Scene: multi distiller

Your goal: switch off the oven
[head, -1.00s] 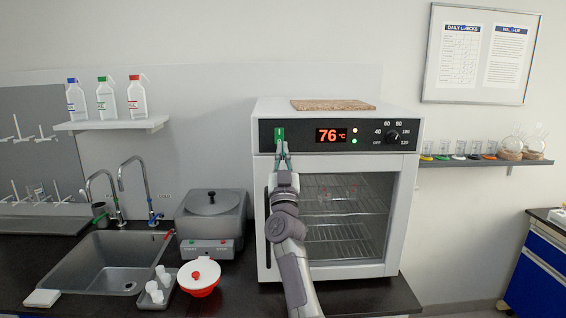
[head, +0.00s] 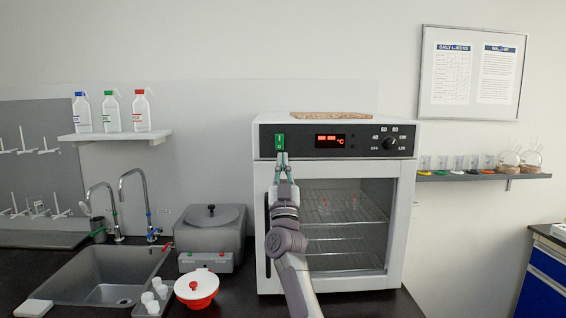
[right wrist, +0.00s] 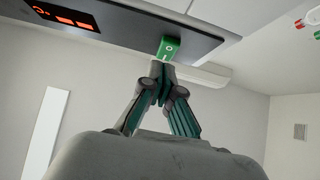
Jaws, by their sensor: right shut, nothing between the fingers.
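The white oven (head: 404,230) stands on the dark counter with its glass door closed. Its black panel carries a green rocker switch (head: 280,142) at the left, a red display (head: 329,140) and a dial (head: 390,144). The display shows dashes and °C, and the two small lamps beside it look dark. My right gripper (head: 282,155) is shut and empty, its tips at the lower edge of the switch. In the right wrist view the fingertips (right wrist: 160,64) are just by the green switch (right wrist: 169,48); contact is unclear. My left gripper is not in view.
A cork mat (head: 332,115) lies on the oven. To its left are a grey lidded device (head: 210,230), a white bowl with red base (head: 196,288), and a sink (head: 105,275). A glassware shelf (head: 480,176) is on the right.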

